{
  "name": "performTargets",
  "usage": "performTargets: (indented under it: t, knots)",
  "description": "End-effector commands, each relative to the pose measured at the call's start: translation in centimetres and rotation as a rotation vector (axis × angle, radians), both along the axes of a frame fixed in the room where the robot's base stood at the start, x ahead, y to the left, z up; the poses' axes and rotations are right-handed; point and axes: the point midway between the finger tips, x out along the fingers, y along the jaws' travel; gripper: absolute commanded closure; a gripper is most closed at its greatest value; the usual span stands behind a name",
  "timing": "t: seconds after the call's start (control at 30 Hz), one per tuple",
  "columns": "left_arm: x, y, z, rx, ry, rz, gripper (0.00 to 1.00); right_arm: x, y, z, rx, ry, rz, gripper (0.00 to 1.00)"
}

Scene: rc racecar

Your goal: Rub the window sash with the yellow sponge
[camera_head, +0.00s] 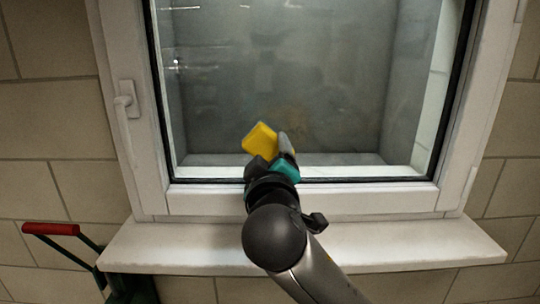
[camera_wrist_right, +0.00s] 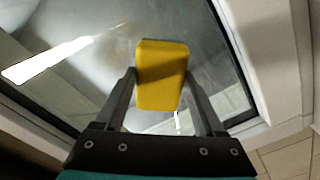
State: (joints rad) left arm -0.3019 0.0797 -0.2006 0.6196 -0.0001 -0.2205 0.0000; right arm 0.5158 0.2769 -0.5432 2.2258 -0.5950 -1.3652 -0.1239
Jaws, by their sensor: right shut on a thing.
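The window sash (camera_head: 300,201) is a white frame around a glass pane (camera_head: 300,90), with a white handle (camera_head: 127,105) on its left side. My right gripper (camera_head: 272,147) is in front of the lower part of the pane, left of its middle. It is shut on the yellow sponge (camera_head: 260,140). In the right wrist view the sponge (camera_wrist_right: 162,75) sits between the two fingers, with the glass and the white frame (camera_wrist_right: 262,50) behind it. I cannot tell whether the sponge touches the glass. My left gripper is not in view.
A white window sill (camera_head: 400,243) juts out below the sash, under my right arm. A red-handled dark green object (camera_head: 50,229) stands at the lower left. Tiled wall (camera_head: 50,120) surrounds the window. The space before the upper pane is clear.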

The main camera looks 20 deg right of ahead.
Motion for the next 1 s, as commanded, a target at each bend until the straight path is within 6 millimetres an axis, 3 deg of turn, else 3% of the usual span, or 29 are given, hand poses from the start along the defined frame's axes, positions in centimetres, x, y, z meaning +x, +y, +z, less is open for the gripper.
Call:
performTargets:
  t: [1.0]
  knots:
    - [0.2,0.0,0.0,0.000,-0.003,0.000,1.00,1.2,-0.3,0.0,0.000,-0.001,0.001,0.73]
